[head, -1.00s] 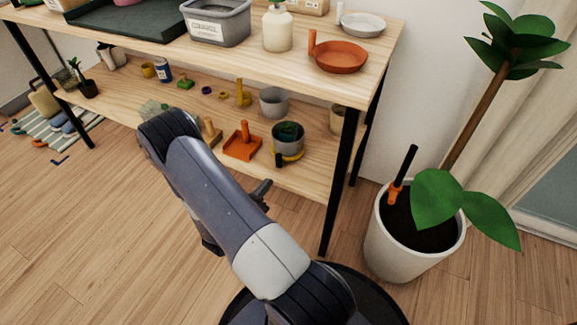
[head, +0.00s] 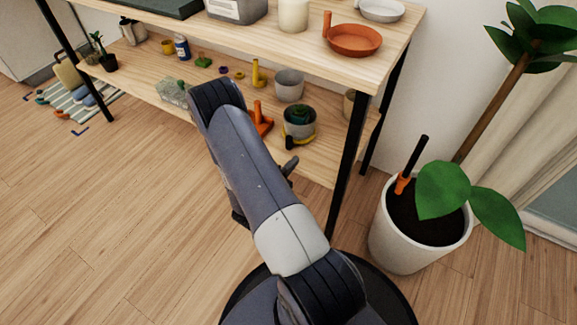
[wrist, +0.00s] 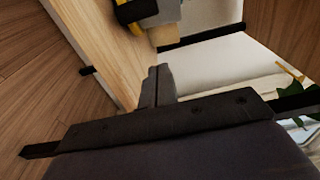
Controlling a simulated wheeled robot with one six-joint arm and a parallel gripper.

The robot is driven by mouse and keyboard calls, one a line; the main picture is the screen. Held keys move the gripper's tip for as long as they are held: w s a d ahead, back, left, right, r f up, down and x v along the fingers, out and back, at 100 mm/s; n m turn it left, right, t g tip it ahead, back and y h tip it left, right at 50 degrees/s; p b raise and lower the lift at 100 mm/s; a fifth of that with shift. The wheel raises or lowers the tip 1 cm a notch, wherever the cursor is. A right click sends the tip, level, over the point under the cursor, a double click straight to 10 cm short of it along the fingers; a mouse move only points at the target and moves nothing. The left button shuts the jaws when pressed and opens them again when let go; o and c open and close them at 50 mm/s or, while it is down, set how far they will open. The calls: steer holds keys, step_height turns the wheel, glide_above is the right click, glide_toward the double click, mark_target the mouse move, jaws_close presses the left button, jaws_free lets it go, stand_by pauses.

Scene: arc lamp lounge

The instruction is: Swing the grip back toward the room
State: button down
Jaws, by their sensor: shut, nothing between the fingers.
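My gripper shows in the wrist view (wrist: 155,86), with its dark fingers together and nothing between them. In the head view only a small dark part of it (head: 290,165) shows past my arm, in front of the lower shelf's right end; the rest is hidden behind the arm. The wrist view shows the wooden shelf edge (wrist: 92,40) close beyond the fingers, tilted. I cannot tell the exact gap between the fingers and the shelf.
The wooden shelf unit (head: 200,22) holds several pots and small things, including an orange dish (head: 355,40) on top. A potted plant (head: 398,240) in a white pot stands at right. A striped mat (head: 78,105) lies far left. The wooden floor (head: 120,230) at left is clear.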

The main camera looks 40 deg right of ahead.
mark_target(291, 142)
steer(key=b+x, duration=0.1)
steer(key=x, duration=0.6)
steer(key=shift+d+f+b, duration=0.15)
steer(key=shift+b, duration=0.25)
steer(key=shift+w+a+b, duration=0.45)
steer(key=shift+w+a, duration=0.55)
steer(key=shift+w, duration=0.05)
steer(key=shift+w+a, duration=0.4)
steer(key=shift+w, duration=0.1)
steer(key=shift+w, duration=0.1)
steer(key=shift+w+a, duration=0.55)
steer(key=shift+w, duration=0.15)
steer(key=shift+s, duration=0.15)
